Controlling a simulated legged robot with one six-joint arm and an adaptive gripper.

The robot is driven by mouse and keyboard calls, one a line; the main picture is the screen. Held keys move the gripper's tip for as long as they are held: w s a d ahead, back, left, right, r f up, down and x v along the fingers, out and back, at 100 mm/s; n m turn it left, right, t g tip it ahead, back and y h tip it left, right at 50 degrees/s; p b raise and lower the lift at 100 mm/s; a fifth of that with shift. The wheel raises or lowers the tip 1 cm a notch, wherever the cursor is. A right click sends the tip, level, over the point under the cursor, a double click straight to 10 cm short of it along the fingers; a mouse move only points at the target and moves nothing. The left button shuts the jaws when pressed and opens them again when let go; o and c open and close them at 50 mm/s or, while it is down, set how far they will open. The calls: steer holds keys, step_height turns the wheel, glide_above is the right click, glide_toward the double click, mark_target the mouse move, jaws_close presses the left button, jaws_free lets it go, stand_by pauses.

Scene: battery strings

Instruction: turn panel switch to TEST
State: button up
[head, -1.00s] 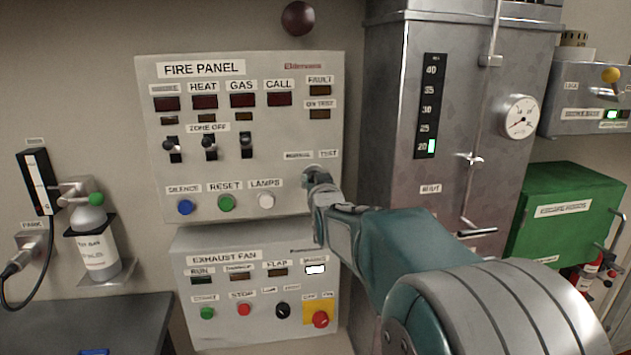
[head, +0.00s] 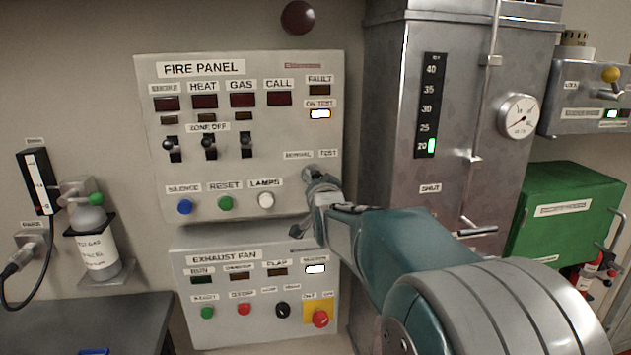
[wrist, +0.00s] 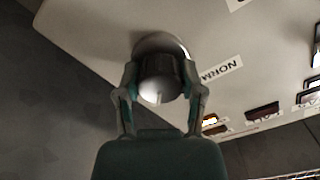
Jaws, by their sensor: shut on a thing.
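The fire panel (head: 210,75) is a pale wall box with NORMAL and TEST labels at its lower right. Its ON TEST lamp (head: 319,114) is lit. My gripper (head: 314,180) is at the panel just below those labels and hides the switch in the head view. In the wrist view the switch is a round dark and silvery knob (wrist: 160,82) with a pale mark on its near edge. My gripper (wrist: 161,90) is shut on it, one finger on each side. The NORMAL label (wrist: 221,70) is partly visible right of the knob; TEST is not readable there.
The exhaust fan panel (head: 250,246) with its red button (head: 320,319) is just below my gripper. A metal cabinet (head: 395,100) stands close at the right, with a green box (head: 565,205) beyond. A gas bottle (head: 95,245) hangs at the left.

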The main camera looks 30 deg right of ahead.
steer(key=shift+f, duration=0.4)
steer(key=o, duration=1.2)
steer(key=shift+c, duration=0.2)
steer(key=shift+r, duration=0.15)
steer(key=v, duration=1.2)
steer(key=shift+a, duration=0.15)
